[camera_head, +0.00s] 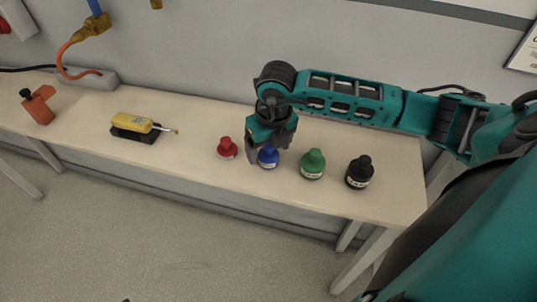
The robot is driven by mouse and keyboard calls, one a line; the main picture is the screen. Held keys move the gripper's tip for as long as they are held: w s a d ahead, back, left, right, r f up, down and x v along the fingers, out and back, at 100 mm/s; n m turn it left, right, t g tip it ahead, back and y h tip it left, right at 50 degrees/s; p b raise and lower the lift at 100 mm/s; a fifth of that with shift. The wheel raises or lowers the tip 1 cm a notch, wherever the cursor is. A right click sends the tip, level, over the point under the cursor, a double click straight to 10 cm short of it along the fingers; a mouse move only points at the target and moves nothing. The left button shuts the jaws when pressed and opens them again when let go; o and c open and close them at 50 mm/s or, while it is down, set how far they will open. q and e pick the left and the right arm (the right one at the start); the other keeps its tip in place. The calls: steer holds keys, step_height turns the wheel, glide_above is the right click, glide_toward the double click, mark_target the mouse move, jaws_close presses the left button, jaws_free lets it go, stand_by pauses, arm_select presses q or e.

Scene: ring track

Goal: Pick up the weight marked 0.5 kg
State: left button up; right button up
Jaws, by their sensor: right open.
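Several weights with knobs stand in a row on the bench: a small red one (227,149), a blue one (268,158), a green one (312,164) and a larger black one (359,173). They have pale labels, but the marks are too small to read, so I cannot tell which is 0.5 kg. My right gripper (267,147) points down at the blue weight, open, with its fingers close around or just behind it. It partly hides the blue weight's top. I cannot tell whether the fingers touch it. My left gripper is not in view.
The pale bench (200,112) runs along a grey wall. A yellow tool on a black base (135,126) and an orange tool (39,106) lie to the left. A grey box (93,79) with an orange cable stands at the back. The green weight is close to the right of the gripper.

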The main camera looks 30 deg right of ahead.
steer(key=shift+c, duration=0.5)
steer(key=shift+w+r, duration=0.1)
jaws_close()
steer(key=shift+r, duration=0.1)
